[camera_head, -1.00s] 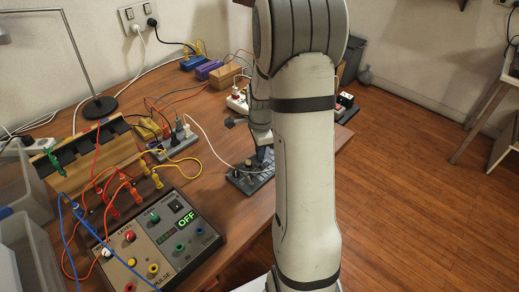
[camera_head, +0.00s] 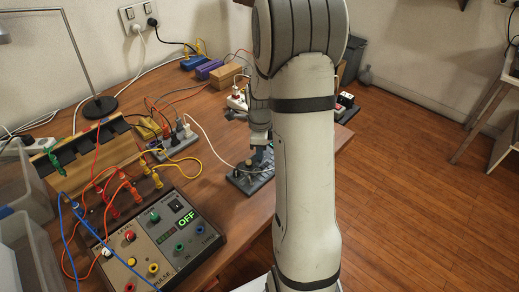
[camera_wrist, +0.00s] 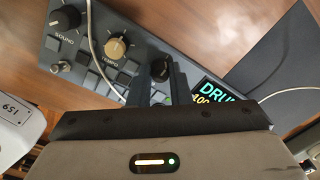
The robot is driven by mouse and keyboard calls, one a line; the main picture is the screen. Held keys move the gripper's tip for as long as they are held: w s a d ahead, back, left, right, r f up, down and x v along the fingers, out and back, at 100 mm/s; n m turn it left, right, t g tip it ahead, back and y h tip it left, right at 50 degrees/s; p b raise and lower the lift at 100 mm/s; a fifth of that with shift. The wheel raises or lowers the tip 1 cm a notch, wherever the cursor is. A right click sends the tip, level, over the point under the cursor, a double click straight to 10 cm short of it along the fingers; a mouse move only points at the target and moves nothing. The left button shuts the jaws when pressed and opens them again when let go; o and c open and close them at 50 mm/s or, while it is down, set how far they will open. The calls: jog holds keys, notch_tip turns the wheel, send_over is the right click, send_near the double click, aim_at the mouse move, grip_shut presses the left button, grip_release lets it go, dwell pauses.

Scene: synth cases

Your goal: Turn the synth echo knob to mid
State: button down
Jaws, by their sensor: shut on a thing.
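The synth (camera_head: 241,181) is a dark grey panel lying on the bench, partly hidden behind my arm in the head view. In the wrist view the synth (camera_wrist: 92,62) shows a black knob labelled SOUND (camera_wrist: 64,19), a tan knob labelled TEMPO (camera_wrist: 117,47), and a second black knob (camera_wrist: 174,72) right of it. The label of this second black knob is hidden. My gripper (camera_wrist: 157,76) is shut on it, with the dark fingers at its sides. In the head view my gripper (camera_head: 259,160) points down onto the synth. A lit display (camera_wrist: 208,93) reads "DRU", partly cut off.
A pale cable (camera_wrist: 92,45) crosses the synth beside the TEMPO knob. In the head view, a power supply box (camera_head: 160,240) reading OFF, patch leads and a power strip (camera_head: 175,145) lie left of the synth. Open floor lies right of the bench.

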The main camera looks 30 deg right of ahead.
jog(key=c, duration=1.3)
grip_release()
jog(key=shift+c, duration=0.2)
jog(key=shift+s+r+p, duration=0.1)
jog(key=shift+r+p, duration=0.3)
jog(key=shift+r, duration=3.5)
